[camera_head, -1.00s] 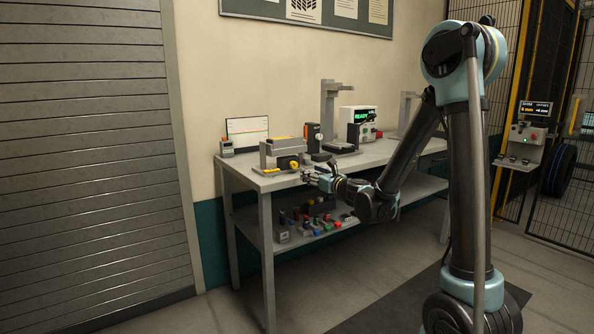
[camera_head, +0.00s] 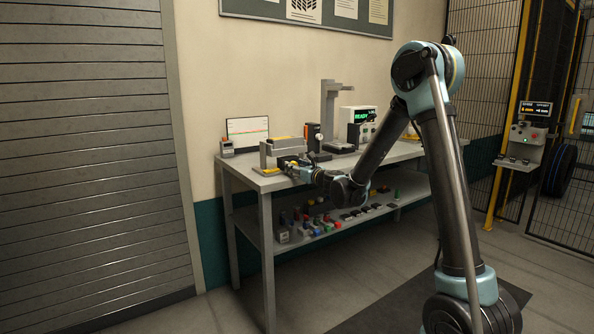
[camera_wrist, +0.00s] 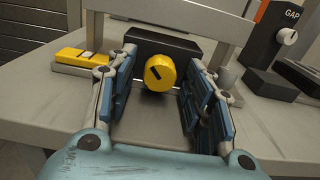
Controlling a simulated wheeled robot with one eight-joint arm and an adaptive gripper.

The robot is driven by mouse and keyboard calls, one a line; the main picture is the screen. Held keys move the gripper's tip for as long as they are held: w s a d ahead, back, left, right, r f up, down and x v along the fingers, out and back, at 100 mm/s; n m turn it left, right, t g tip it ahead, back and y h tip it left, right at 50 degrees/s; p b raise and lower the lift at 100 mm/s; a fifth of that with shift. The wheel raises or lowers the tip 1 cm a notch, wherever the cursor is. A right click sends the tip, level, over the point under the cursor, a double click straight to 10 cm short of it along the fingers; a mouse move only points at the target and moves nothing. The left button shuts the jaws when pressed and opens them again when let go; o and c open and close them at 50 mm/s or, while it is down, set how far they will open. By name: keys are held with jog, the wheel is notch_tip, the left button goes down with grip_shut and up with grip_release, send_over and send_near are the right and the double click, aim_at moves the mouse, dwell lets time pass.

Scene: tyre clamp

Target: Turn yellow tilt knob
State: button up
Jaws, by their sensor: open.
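The yellow tilt knob (camera_wrist: 160,73) shows in the wrist view as a round yellow dial with a dark slanted mark, on the front of a dark block (camera_wrist: 180,45). My gripper (camera_wrist: 162,85) is open, with one blue-padded finger on the left of the knob and one on the right. Gaps show between the pads and the knob, so I see no grip on it. In the head view my gripper (camera_head: 289,168) is at the front of the grey fixture (camera_head: 283,148) on the bench and hides the knob.
At the right stand a dark unit marked GAP (camera_wrist: 287,35) with a pale knob and a dark block (camera_wrist: 270,84). A monitor (camera_head: 247,131) stands behind. The lower shelf (camera_head: 265,235) holds several small parts.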

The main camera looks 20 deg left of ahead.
jog(key=c, duration=1.1)
jog(key=shift+o, duration=0.2)
jog(key=shift+n, duration=0.3)
jog(key=shift+d+n, duration=0.1)
jog(key=shift+n, duration=1.1)
jog(key=o, duration=1.1)
jog(key=shift+c, duration=0.2)
